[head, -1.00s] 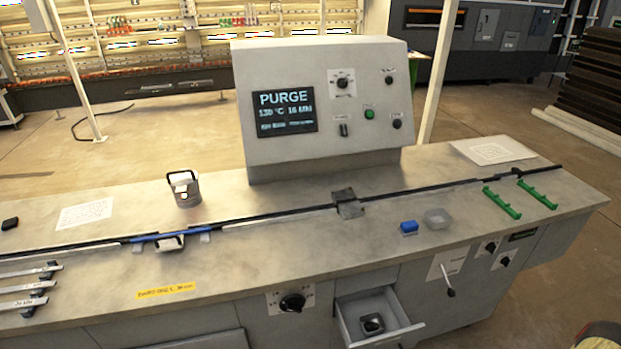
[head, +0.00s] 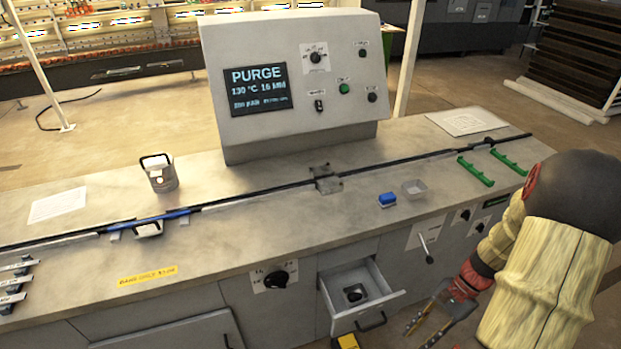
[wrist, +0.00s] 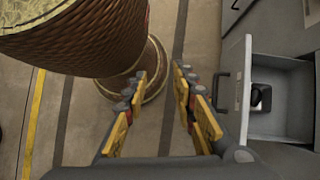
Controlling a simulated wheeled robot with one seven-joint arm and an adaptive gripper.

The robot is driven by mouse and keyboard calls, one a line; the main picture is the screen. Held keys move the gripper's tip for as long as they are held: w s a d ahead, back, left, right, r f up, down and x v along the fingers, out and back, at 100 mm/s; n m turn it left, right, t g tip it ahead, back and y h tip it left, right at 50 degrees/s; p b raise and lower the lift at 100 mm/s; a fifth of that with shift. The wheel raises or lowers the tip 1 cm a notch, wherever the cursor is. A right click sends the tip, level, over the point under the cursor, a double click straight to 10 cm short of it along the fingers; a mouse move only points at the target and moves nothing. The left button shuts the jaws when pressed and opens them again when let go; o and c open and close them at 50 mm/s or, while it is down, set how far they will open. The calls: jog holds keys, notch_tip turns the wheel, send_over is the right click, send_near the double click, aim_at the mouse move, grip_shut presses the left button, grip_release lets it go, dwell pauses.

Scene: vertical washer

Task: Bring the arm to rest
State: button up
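My gripper (head: 428,325) is at the lower right of the head view, in front of the bench and just right of the open drawer (head: 396,297). Its fingers are apart with nothing between them. The wrist view also shows the gripper (wrist: 164,75) with its yellow-padded fingers spread above the floor. The open drawer (wrist: 283,136) is to its right there, with a small dark object (wrist: 259,96) inside. My arm comes in from the right edge of the head view.
A lever (head: 425,246) sticks out of the bench front near my gripper.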

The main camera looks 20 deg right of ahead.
jog(key=a+r+n+t+h, duration=0.2)
jog(key=a+r+n, duration=0.3)
jog(key=r, duration=0.4)
jog(key=w+a+r+n+t+h, duration=0.1)
jog(key=a+r+n+t+h, duration=0.1)
jog(key=a+r+n, duration=0.3)
jog(key=w+a+r+n+t+h, duration=0.1)
jog(key=a+r+n, duration=0.4)
jog(key=a+r, duration=0.5)
notch_tip(320, 180, up, 5)
jog(key=shift+w+a+f+n+t+h, duration=0.15)
jog(key=shift+w+n+t+h, duration=0.2)
jog(key=shift+t+h, duration=0.55)
